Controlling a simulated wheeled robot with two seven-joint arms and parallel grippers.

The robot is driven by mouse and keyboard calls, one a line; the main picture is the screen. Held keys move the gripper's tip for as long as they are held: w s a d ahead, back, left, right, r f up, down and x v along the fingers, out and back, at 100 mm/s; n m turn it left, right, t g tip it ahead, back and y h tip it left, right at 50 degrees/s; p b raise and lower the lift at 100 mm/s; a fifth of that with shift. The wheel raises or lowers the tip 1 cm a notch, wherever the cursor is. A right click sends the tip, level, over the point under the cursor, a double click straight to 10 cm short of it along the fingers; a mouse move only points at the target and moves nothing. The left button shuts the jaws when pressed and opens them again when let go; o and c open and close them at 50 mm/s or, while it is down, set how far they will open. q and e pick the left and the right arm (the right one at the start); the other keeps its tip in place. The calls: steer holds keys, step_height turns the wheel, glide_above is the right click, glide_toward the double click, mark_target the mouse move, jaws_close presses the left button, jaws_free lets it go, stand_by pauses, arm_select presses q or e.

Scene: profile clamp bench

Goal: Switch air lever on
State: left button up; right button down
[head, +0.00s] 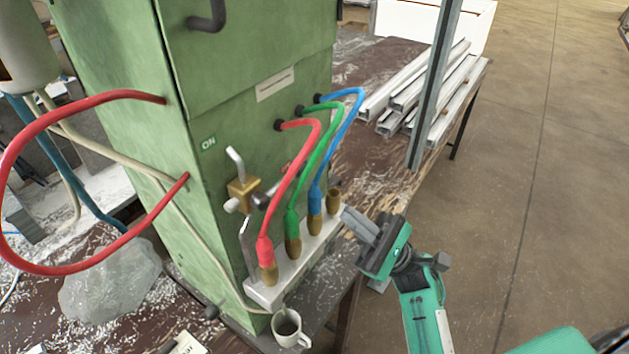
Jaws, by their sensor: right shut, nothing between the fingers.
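The green cabinet (150,75) stands on the bench, with a small ON label (209,143) on its front. Below the label is a brass valve (243,190) with a bent grey metal lever (235,160) pointing up and to the left. The red hose (300,180) partly covers the area right of the valve. My right gripper (358,228) is shut and empty, just right of the hose manifold and apart from the valve. My left gripper is not in view.
A pale manifold block (262,291) carries red, green (292,222) and blue (316,185) hoses between the valve and my right gripper. A white mug (289,330) stands at the bench's front. Metal profiles (425,85) lie behind, near an upright post (434,80). Open floor lies right.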

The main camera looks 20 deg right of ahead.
mark_target(282, 183)
steer(key=p+x, duration=0.6)
steer(key=x, duration=0.4)
stand_by(0.6)
